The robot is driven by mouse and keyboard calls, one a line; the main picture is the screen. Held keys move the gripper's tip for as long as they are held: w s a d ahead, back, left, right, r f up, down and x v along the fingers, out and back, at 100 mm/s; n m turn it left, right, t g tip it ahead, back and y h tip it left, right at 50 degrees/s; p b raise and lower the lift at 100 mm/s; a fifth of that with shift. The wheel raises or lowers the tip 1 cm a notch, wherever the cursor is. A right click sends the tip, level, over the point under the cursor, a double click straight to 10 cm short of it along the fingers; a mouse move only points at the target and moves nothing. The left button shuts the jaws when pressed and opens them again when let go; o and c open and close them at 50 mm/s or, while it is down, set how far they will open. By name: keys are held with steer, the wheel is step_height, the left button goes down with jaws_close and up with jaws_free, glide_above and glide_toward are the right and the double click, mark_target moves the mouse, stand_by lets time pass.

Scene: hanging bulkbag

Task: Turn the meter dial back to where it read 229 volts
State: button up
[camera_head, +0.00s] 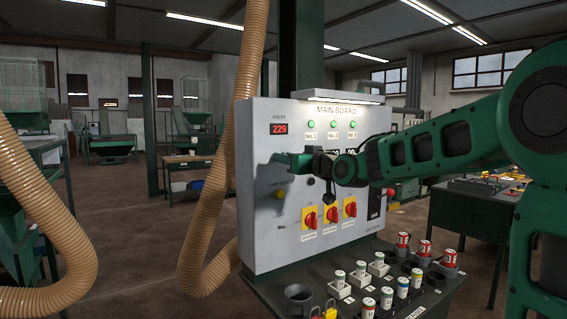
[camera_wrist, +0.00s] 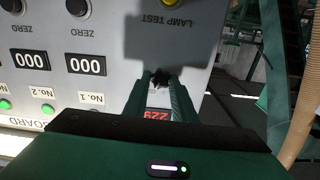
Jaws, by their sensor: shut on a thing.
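The main board (camera_head: 262,235) is a light grey upright panel. Its red volts display (camera_head: 280,128) reads 229, and the display also shows upside down in the wrist view (camera_wrist: 158,115), partly cut off by my gripper. My gripper (camera_head: 292,160) is at the panel's left side, just below the display. In the wrist view, my gripper's (camera_wrist: 160,82) two green fingers are closed on a small dark meter dial (camera_wrist: 160,77). Only a little of the dial shows between the fingertips, and its pointer cannot be read. In the head view the dial is hidden by my gripper.
Red rotary switches on yellow plates (camera_head: 331,212) sit lower on the panel. A yellow lamp-test button (camera_wrist: 175,3) lies near the dial. A bench (camera_head: 262,285) below holds several fuses and cups. A ribbed tan hose (camera_head: 235,190) hangs close to the panel's left edge.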

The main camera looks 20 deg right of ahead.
steer(key=shift+d+f, duration=0.1)
steer(key=o, duration=1)
steer(key=shift+o, duration=0.2)
steer(key=v, duration=1)
steer(key=shift+s, duration=0.35)
steer(key=shift+d, duration=0.1)
